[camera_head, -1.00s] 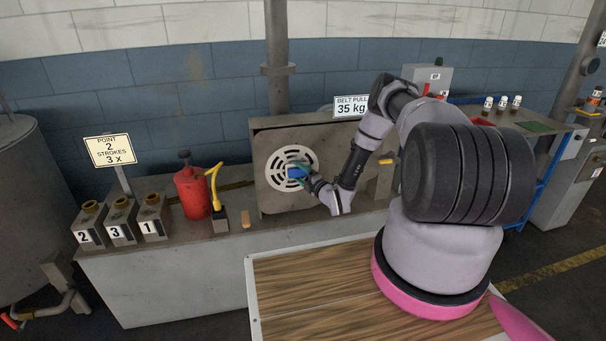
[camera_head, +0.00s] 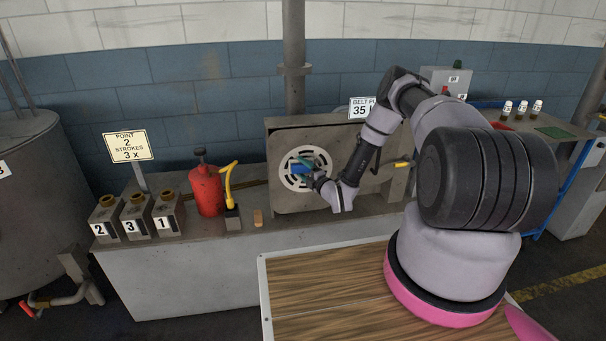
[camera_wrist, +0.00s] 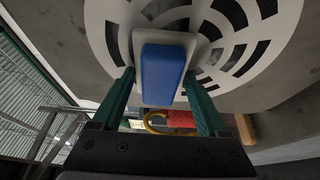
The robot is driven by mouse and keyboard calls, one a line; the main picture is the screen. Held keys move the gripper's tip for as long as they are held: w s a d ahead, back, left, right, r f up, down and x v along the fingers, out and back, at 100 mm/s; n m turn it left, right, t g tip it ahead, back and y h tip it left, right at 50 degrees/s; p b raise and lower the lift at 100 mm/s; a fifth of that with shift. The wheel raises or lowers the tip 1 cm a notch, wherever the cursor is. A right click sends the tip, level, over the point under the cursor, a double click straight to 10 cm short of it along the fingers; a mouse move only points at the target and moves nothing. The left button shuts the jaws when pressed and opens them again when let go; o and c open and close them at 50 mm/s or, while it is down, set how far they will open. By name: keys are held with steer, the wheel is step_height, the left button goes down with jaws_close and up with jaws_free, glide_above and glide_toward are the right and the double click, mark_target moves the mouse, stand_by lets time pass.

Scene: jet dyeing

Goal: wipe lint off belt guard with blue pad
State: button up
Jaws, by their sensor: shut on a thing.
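The belt guard (camera_head: 345,142) is a grey upright panel with a round white slotted vent (camera_head: 291,178) at its left. The vent also fills the top of the wrist view (camera_wrist: 112,32). The blue pad (camera_wrist: 162,73), with a pale backing, is between the green fingers of my gripper (camera_wrist: 163,88). My gripper (camera_head: 303,169) is shut on the pad in front of the vent. The pad covers the vent's middle; I cannot tell whether it touches. No lint can be made out clearly.
Left on the bench (camera_head: 190,243) are a red oil can (camera_head: 206,190), a yellow-handled fitting (camera_head: 232,212), numbered canisters (camera_head: 137,220) and a strokes sign (camera_head: 129,147). A yellow lever (camera_head: 402,164) is right of the guard. A small tan block (camera_head: 258,217) lies near the bench front.

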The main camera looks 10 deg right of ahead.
mark_target(319, 162)
steer(key=shift+d, duration=4.4)
steer(key=shift+s, duration=0.1)
steer(key=shift+s, duration=2.9)
steer(key=s, duration=0.3)
